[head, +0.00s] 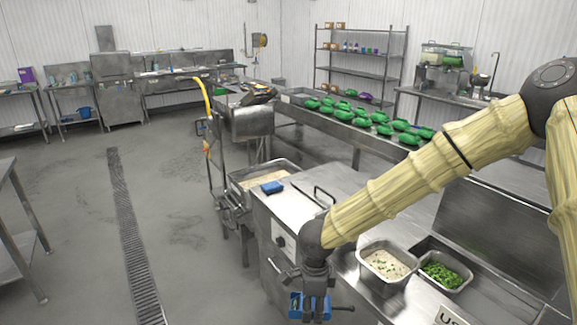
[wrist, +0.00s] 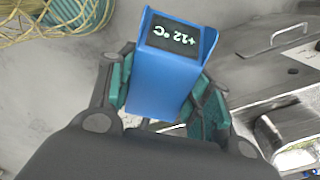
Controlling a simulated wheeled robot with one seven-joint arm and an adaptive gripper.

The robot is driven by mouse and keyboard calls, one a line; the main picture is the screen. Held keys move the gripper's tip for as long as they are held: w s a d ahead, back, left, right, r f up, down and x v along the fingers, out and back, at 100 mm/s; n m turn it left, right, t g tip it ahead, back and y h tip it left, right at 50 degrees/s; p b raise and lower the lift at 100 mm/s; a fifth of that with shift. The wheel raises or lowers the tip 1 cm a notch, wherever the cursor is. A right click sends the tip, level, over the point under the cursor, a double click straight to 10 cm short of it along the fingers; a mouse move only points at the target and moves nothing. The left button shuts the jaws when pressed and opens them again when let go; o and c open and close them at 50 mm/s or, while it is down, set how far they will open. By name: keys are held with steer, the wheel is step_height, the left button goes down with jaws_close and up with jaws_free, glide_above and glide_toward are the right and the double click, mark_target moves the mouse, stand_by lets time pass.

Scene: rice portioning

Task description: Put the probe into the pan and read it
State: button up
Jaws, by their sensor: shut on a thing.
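My gripper (head: 312,300) is shut on a blue probe (head: 296,306) at the front of the steel counter. In the wrist view the blue probe (wrist: 168,85) sits between the teal finger pads, and its dark display reads +12 °C, upside down. The probe's tip is hidden. A steel pan of pale rice with green bits (head: 361,258) stands on the counter to the right of my gripper, apart from it. A second pan of pale food (head: 234,180) sits farther back on the left. Which pan the task means I cannot tell.
A pan of chopped greens (head: 466,284) stands right of the rice pan. Several green bundles (head: 375,118) line the table behind. Open floor (head: 75,215) lies to the left.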

steer(key=s+d+f+n+b, duration=0.1)
steer(key=d+f+n+b, duration=0.4)
steer(key=d+f+n, duration=0.6)
steer(key=shift+s+d+f+n, duration=0.35)
steer(key=shift+f+n, duration=1.4)
steer(key=shift+n, duration=2.25)
steer(key=shift+a, duration=0.1)
